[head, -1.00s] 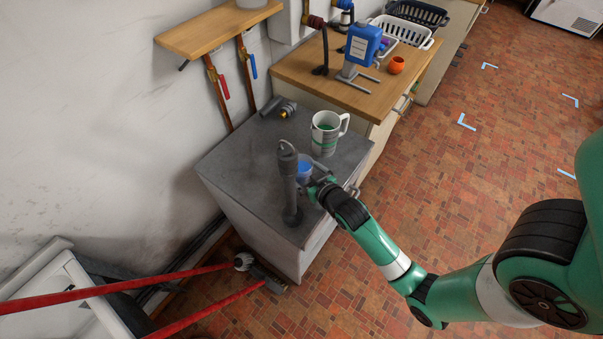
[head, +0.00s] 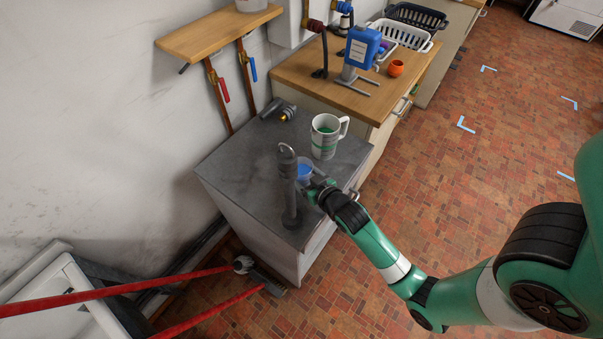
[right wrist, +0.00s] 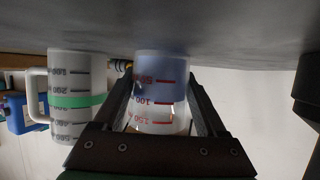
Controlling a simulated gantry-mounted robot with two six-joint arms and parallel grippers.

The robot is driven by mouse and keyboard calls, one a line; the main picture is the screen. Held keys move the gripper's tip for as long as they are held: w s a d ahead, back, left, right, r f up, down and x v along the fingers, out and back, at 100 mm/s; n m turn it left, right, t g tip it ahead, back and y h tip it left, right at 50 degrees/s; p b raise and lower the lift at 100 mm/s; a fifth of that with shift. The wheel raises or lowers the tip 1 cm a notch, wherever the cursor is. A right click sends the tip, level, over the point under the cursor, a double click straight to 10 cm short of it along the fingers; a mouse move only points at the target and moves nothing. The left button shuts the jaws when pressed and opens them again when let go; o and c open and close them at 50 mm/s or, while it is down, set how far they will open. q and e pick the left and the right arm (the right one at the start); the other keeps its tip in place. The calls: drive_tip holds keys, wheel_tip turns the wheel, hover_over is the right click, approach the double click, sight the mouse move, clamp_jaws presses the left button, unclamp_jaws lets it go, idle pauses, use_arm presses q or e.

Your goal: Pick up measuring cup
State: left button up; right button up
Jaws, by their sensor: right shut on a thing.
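A small clear measuring cup (head: 304,172) with blue liquid stands on the grey cabinet top, just right of a dark upright cylinder. In the right wrist view, which looks upside down, the cup (right wrist: 158,95) shows red volume marks. My right gripper (head: 314,184) is shut on it, with one finger on each side of its wall. The cup's base is at or very close to the grey surface; I cannot tell whether it touches. A larger white graduated jug (head: 326,138) with green liquid, a green band and a handle stands behind it. My left gripper is not in view.
The dark cylinder (head: 288,188) with a ring on top stands close to the cup. A dark fitting (head: 285,113) lies near the wall. A wooden counter (head: 300,75) holds a blue bottle (head: 363,47) and an orange cup (head: 396,68). The grey top (head: 240,165) is clear on its left.

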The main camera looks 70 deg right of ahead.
drive_tip(key=shift+r, duration=0.15)
drive_tip(key=shift+r+p, duration=0.45)
drive_tip(key=shift+r, duration=0.35)
drive_tip(key=s+d+r+p, duration=0.2)
drive_tip(key=s+r+p, duration=0.4)
drive_tip(key=s+r, duration=0.5)
drive_tip(key=shift+s+d, duration=0.15)
drive_tip(key=shift+s, duration=1.2)
drive_tip(key=shift+r, duration=0.1)
